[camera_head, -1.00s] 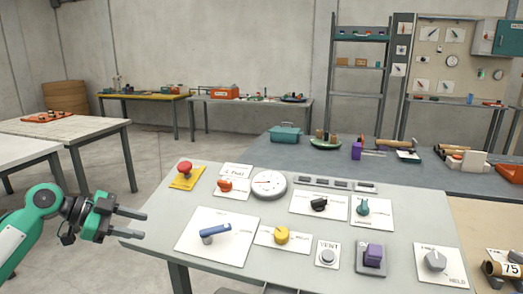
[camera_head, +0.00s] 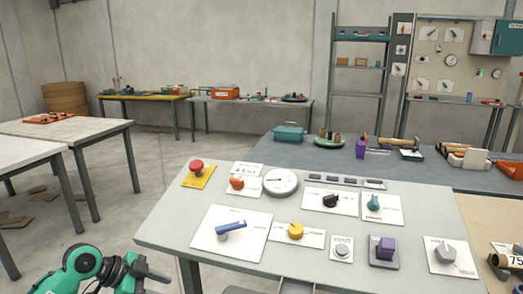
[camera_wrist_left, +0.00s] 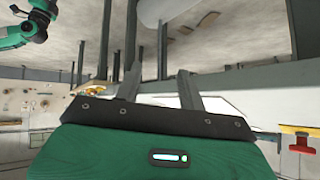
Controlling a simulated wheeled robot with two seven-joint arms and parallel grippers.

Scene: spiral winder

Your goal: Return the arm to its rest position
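My left arm is green and black and comes in at the bottom left of the head view. Its gripper (camera_head: 158,277) is low, left of the grey control table (camera_head: 160,233) and apart from its controls, partly cut off by the picture's bottom edge. In the left wrist view the two fingers of the left gripper (camera_wrist_left: 160,85) are spread, with nothing between them. My right gripper shows in neither view. A green arm link (camera_wrist_left: 30,25), which seems to be mine, shows at the top left of the wrist view.
The table carries a red mushroom button (camera_head: 196,167), a blue lever (camera_head: 230,228), a yellow knob (camera_head: 295,231), a round gauge (camera_head: 281,182) and a purple switch (camera_head: 386,247). White tables (camera_head: 60,133) stand at the left. Open floor (camera_head: 130,205) lies between.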

